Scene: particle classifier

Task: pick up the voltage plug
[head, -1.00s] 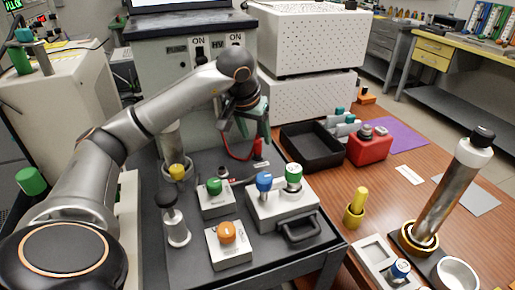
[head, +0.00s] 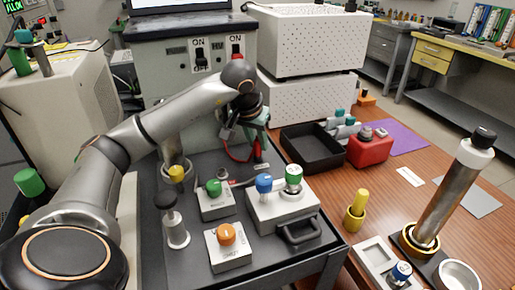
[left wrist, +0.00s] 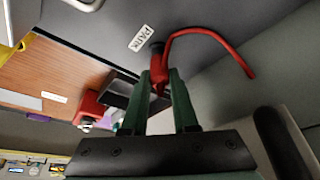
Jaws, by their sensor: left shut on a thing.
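The voltage plug is red with a dark tip and shows in the left wrist view (left wrist: 157,82), with a red cable (left wrist: 208,34) curving away from it. My left gripper (left wrist: 159,84) is shut on the plug, one green finger on each side. In the head view my left gripper (head: 256,138) is above the back of the dark cart top, and the red cable (head: 234,156) loops down beside it. My right gripper is not in view.
A small white label (left wrist: 140,38) lies beside the plug. The grey cabinet with switches (head: 190,75) stands behind the gripper. Boxes with green (head: 215,187), orange (head: 227,233) and blue (head: 264,184) knobs stand in front. A black tray (head: 312,150) is to the right.

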